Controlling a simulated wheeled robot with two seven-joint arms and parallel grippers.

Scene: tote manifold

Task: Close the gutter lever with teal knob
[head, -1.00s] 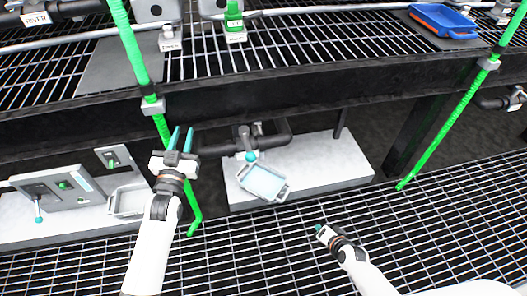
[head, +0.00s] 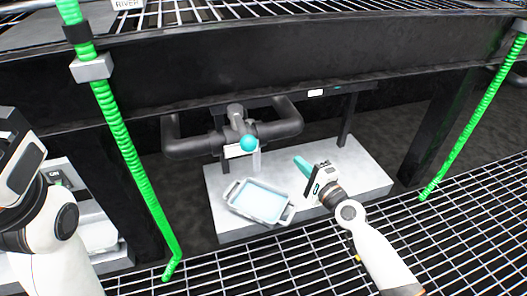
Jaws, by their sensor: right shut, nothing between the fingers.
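The teal knob (head: 248,143) sits at the front of a dark pipe valve (head: 236,118) under the black beam. The lever's arm is mostly hidden behind the knob, so I cannot tell its angle. A white label, too small to read, shows just behind it. My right gripper (head: 301,163) is shut and empty. Its teal fingers point up and left, to the right of the knob and a little lower, apart from it. My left gripper (head: 18,150) is at the left edge, well away from the knob; its fingers do not show.
A grey tray with light blue contents (head: 230,196) lies on the pale slab (head: 360,178) below the valve. Green posts (head: 118,135) and (head: 480,105) stand left and right. The black beam (head: 300,55) crosses above. Metal grating (head: 300,255) covers the front.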

